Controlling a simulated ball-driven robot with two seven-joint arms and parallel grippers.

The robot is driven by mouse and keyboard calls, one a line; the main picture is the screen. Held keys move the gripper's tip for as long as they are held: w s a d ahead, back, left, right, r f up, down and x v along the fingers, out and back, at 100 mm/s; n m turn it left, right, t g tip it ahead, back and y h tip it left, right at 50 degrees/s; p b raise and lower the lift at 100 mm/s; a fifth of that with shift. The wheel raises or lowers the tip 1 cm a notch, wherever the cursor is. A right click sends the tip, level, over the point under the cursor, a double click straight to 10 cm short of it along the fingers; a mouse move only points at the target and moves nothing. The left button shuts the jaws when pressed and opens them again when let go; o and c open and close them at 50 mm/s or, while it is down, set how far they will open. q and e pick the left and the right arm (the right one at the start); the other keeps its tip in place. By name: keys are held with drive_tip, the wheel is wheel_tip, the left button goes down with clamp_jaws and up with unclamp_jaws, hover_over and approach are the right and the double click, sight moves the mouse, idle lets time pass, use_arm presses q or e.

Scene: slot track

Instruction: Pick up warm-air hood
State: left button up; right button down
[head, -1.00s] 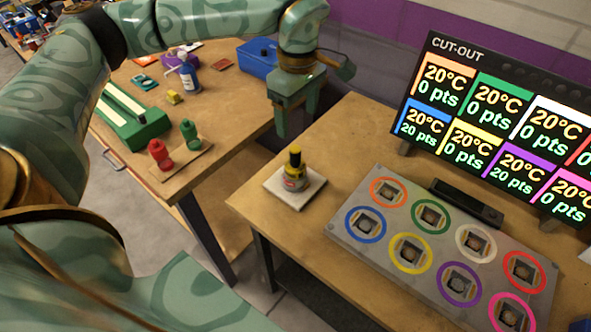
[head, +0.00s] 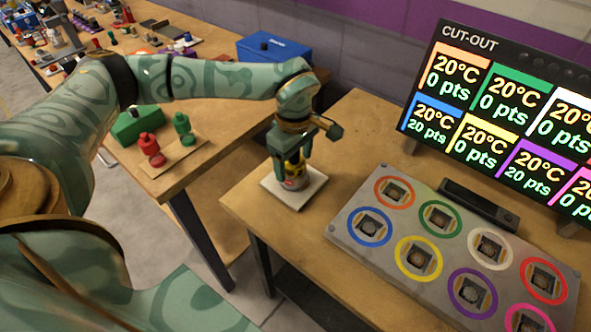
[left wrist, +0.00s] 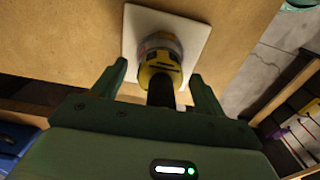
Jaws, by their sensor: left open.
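The warm-air hood appears to be the small yellow, silver and black device (head: 293,181) standing upright on a white square pad (head: 313,190) on the near table. In the left wrist view the device (left wrist: 160,62) lies between the two fingers, its black top towards the palm. My left gripper (head: 292,165) is open and comes down from above around the device's upper part. In the left wrist view the fingers (left wrist: 160,88) stand apart on either side, with a gap visible. The device's top is partly hidden by the gripper in the head view. My right gripper is not in view.
A grey board (head: 345,228) with several coloured rings lies right of the pad. A CUT-OUT screen (head: 450,42) stands behind it. On the other table are red (head: 151,148) and green (head: 184,128) pieces and a blue box (head: 270,48).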

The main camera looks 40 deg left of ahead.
use_arm(q)
drive_tip(key=shift+r, duration=0.1)
drive_tip(key=shift+c, duration=0.3)
drive_tip(key=c, duration=1.4)
drive_tip(key=shift+o, duration=0.2)
drive_tip(key=shift+r, duration=0.1)
